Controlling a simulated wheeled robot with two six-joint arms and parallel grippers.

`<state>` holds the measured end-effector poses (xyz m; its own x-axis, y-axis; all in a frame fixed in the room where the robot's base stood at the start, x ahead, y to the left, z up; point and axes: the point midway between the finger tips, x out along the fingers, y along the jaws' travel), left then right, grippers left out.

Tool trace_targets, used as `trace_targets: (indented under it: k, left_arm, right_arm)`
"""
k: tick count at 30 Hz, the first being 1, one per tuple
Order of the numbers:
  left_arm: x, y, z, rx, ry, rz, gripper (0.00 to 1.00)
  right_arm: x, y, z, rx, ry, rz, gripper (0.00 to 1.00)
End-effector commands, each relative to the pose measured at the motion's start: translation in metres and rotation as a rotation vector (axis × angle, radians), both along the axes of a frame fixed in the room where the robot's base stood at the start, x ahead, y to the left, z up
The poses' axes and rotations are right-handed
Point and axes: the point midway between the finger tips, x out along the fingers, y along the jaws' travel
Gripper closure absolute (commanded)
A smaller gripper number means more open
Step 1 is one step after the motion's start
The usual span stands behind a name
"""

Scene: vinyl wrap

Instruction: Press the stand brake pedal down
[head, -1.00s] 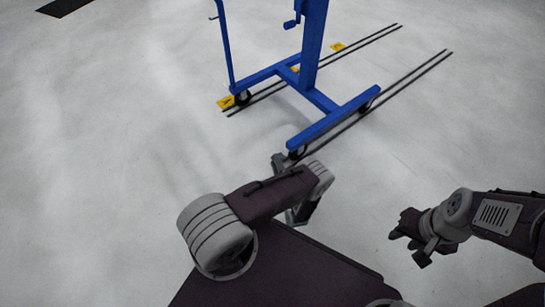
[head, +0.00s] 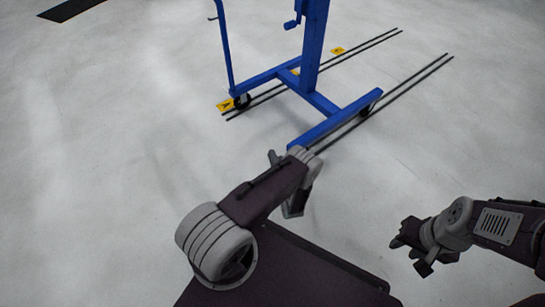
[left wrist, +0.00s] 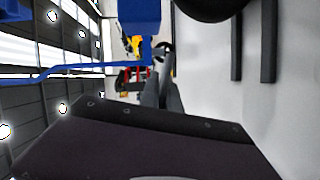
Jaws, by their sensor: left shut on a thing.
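The blue stand (head: 335,120) is on wheels on the floor ahead. The near end of its right base leg and the caster there are hidden behind my left wrist in the head view. In the left wrist view, the blue leg end (left wrist: 138,15) and a black wheel (left wrist: 212,6) show at the top. My left gripper (head: 275,158) is low beside that leg end. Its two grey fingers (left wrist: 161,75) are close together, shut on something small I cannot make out. The brake pedal is not distinguishable. My right gripper (head: 408,247) is open and empty above the floor.
Two dark parallel lines (head: 400,87) run along the floor under the stand. Yellow markers (head: 225,105) lie by them. A black mat (head: 70,10) is at the far left. The floor at left and right is clear.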

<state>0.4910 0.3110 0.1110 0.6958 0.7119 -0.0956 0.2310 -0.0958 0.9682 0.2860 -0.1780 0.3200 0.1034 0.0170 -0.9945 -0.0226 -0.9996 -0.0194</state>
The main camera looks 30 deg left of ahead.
Motion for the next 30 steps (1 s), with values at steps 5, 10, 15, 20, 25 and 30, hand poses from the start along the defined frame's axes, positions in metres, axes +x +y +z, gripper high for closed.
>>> trace_targets:
  k: [5,10,15,20,25,30]
  left_arm:
    - [-0.001,0.0,-0.003,-0.023,-0.057,0.0,1.0]
    - [-0.002,0.001,-0.008,-0.066,-0.159,0.0,1.0]
    - [-0.002,0.001,-0.013,-0.112,-0.27,0.0,1.0]
    - [-0.002,0.0,-0.018,-0.15,-0.362,0.0,1.0]
    - [-0.001,0.0,-0.02,-0.18,-0.433,0.0,1.0]
    - [-0.001,0.0,-0.022,-0.196,-0.472,0.0,1.0]
  right_arm:
    - [0.0,0.0,0.0,0.0,0.0,0.0,0.64]
    - [0.0,0.0,0.0,0.0,0.0,0.0,0.64]
    - [0.0,0.0,0.0,0.0,0.0,0.0,0.64]
    - [0.0,0.0,0.0,0.0,0.0,0.0,0.64]
    - [0.0,0.0,0.0,0.0,0.0,0.0,0.64]
    - [0.0,0.0,0.0,0.0,0.0,0.0,0.64]
